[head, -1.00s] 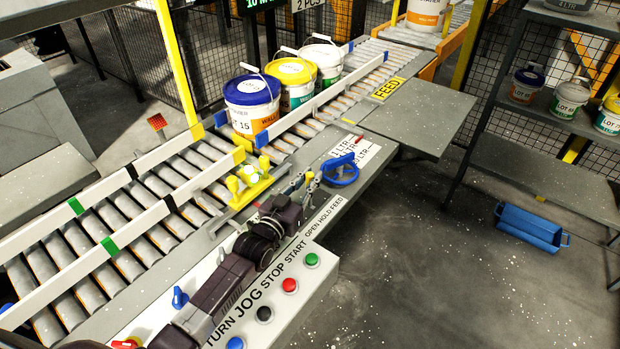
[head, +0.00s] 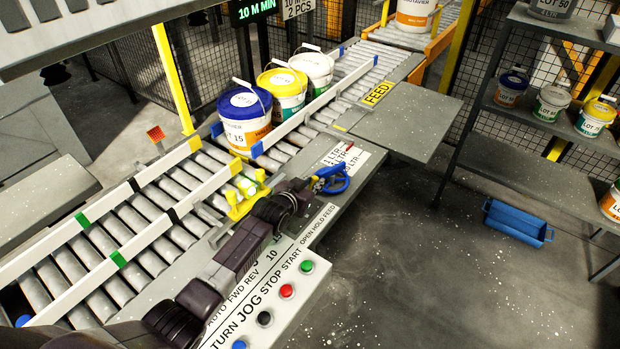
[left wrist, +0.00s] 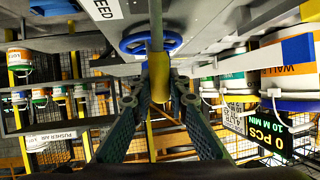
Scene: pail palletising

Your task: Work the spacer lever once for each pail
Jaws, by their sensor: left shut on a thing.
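My left gripper (head: 312,184) reaches over the console beside the blue handwheel (head: 335,178). In the left wrist view its two fingers (left wrist: 158,100) close around the spacer lever (left wrist: 158,82), a grey rod with a yellow part. The fingers hide most of the lever in the head view. A yellow spacer fixture (head: 240,203) sits at the conveyor's near rail. Upstream on the rollers stand a blue-lidded pail (head: 243,135), a yellow-lidded pail (head: 284,104) and a white-lidded pail (head: 315,75). My right gripper is out of view.
The roller conveyor (head: 135,225) is empty below the blue-lidded pail. Console buttons, including a red one (head: 287,291), lie near my left arm. A grey side table (head: 400,120), a pail shelf (head: 520,165) and a blue tray (head: 517,222) are at right. The floor between is clear.

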